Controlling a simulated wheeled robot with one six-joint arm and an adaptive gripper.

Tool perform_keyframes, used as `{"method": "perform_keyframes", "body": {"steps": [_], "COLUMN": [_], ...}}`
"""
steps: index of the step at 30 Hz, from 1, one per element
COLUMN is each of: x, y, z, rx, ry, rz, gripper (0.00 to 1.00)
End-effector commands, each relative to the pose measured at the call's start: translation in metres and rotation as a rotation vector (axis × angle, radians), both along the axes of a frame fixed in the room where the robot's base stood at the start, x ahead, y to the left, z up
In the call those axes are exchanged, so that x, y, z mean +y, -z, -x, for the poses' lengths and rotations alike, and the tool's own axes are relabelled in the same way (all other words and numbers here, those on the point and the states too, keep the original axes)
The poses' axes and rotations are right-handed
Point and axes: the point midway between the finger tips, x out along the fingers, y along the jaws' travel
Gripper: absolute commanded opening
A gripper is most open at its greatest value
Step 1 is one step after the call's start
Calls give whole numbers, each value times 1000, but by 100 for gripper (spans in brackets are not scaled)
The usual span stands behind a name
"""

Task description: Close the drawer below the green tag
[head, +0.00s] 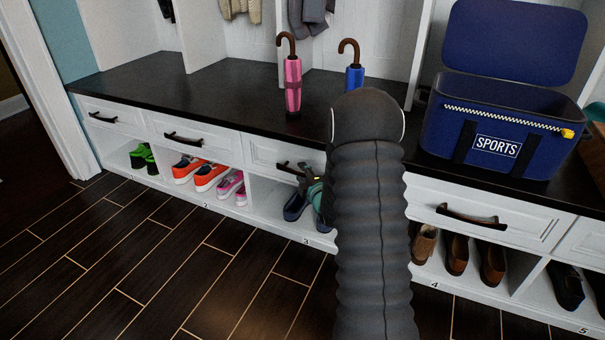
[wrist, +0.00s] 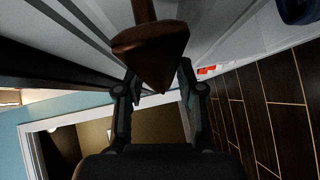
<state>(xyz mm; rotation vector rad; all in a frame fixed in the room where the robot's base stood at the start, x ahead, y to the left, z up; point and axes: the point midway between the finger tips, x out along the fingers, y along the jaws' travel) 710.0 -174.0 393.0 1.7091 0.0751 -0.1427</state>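I see no green tag in either view. A row of white drawers runs under the dark bench top, each with a dark brown handle. My gripper (head: 304,180) is at the handle (head: 288,168) of the third drawer from the left (head: 262,153), partly hidden by my arm. That drawer front looks about flush with its neighbours; a small gap cannot be ruled out. In the wrist view my gripper (wrist: 158,78) has its two fingers apart, with a brown handle (wrist: 150,45) in front of and between them. I cannot tell whether they touch it.
A pink umbrella (head: 292,85), a blue umbrella (head: 355,78) and an open blue SPORTS bag (head: 500,135) stand on the bench (head: 170,90). Shoes fill the cubbies below, including orange shoes (head: 200,172). The dark floor (head: 150,260) in front is clear.

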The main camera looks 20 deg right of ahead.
Motion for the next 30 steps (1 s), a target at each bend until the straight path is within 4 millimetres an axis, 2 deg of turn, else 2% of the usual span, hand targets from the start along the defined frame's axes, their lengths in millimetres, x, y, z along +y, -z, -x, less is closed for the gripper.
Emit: {"method": "perform_keyframes", "body": {"steps": [12, 16, 21, 30], "x": [1, 2, 3, 3], "y": [-11, -13, -15, -16], "z": [77, 95, 108, 111], "rx": [1, 0, -1, -1], "ry": [4, 3, 3, 2], "rz": [0, 0, -1, 0], "gripper": [38, 38, 38, 38]}}
